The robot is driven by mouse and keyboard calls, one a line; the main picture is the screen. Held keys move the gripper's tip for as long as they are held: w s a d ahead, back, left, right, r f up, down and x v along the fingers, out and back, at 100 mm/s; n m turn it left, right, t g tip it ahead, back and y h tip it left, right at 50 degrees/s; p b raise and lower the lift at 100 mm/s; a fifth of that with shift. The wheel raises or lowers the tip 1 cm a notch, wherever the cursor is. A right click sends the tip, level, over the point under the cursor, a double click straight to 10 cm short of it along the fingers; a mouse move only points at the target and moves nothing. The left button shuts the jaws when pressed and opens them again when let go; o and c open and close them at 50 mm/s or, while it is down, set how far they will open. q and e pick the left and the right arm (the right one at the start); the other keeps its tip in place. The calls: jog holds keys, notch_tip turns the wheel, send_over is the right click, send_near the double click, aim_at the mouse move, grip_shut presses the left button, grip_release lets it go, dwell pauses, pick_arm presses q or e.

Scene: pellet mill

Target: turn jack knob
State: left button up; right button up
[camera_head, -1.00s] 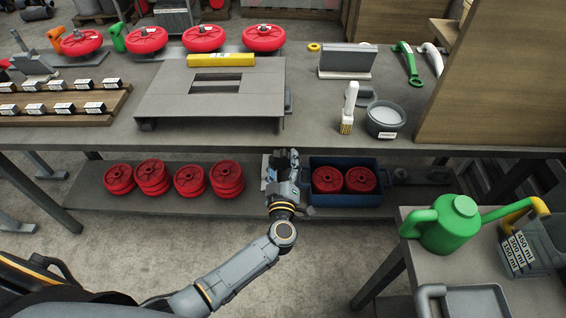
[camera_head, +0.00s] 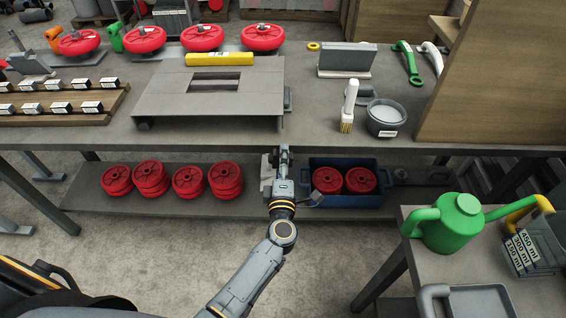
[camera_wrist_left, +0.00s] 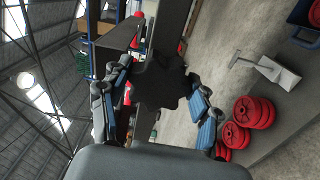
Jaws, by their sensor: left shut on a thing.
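My left gripper (camera_head: 283,158) is at the front edge of the workbench (camera_head: 330,141), below the grey raised plate (camera_head: 150,100). In the left wrist view its fingers (camera_wrist_left: 160,110) are shut on a dark, lobed jack knob (camera_wrist_left: 160,78), one finger on each side. In the head view the knob is hidden behind the gripper and wrist. My right gripper is not in view.
Red wheels (camera_head: 188,181) lie stacked on the lower shelf, and a blue crate (camera_head: 345,200) with red wheels stands just right of my gripper. A green watering can (camera_head: 458,225) stands on the side table at right. A brush (camera_head: 348,108) and bowl (camera_head: 385,118) are on the bench.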

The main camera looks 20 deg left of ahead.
pick_arm(q)
jog(key=shift+n, duration=0.7)
jog(key=o, duration=1.1)
jog(key=shift+f, duration=0.1)
jog(key=shift+o, duration=0.2)
jog(key=shift+s, duration=0.1)
jog(key=v, duration=1.2)
jog(key=shift+r, duration=0.2)
